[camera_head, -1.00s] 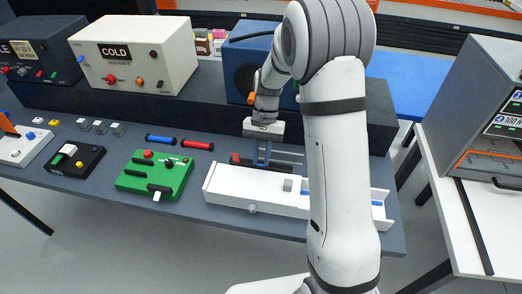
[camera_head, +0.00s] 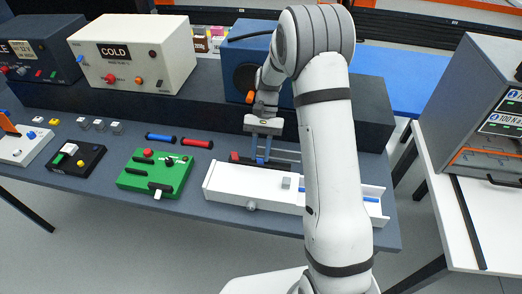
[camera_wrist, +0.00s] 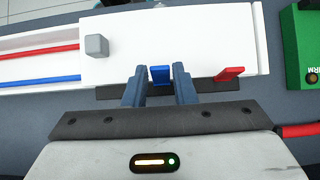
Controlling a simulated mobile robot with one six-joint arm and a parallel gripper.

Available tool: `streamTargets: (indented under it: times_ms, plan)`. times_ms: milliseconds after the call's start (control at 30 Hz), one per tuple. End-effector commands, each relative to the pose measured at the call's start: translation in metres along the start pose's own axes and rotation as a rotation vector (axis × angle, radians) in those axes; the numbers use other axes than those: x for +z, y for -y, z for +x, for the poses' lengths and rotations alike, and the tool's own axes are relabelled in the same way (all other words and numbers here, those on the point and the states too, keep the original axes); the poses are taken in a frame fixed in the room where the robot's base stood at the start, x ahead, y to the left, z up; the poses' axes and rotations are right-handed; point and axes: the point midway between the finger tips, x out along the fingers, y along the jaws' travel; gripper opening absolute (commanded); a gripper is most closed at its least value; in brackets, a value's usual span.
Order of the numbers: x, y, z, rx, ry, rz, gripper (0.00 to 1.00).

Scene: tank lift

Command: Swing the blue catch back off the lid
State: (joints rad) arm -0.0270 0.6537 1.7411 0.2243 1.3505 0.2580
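A long white box with a flat white lid (camera_head: 230,183) lies on the dark table. In the wrist view the lid (camera_wrist: 200,38) carries a small blue catch (camera_wrist: 160,75) and a red catch (camera_wrist: 230,74) at its near edge. My gripper (camera_wrist: 159,70) is open, with one finger on each side of the blue catch. I cannot tell whether either finger touches it. In the head view my gripper (camera_head: 261,158) is over the box's far edge, and the blue catch cannot be made out behind the fingers. The red catch (camera_head: 235,156) shows to their left.
A grey block (camera_wrist: 96,46) stands on the lid. At the box's open end lie a red rod (camera_wrist: 45,51) and a blue rod (camera_wrist: 45,80). A green control box (camera_head: 155,175) stands left of the white box. A dark raised ledge (camera_head: 350,110) runs behind.

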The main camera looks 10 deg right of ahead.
Motion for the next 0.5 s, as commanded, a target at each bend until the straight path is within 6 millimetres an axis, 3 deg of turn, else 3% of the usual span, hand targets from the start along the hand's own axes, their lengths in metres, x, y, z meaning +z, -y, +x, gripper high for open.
streamTargets:
  times_ms: [200,500]
  plan:
    - [0.0002,0.0000,0.0001,0.000,0.001,0.000,0.42]
    - [0.0023,0.0001,-0.0030,0.000,0.000,0.000,0.42]
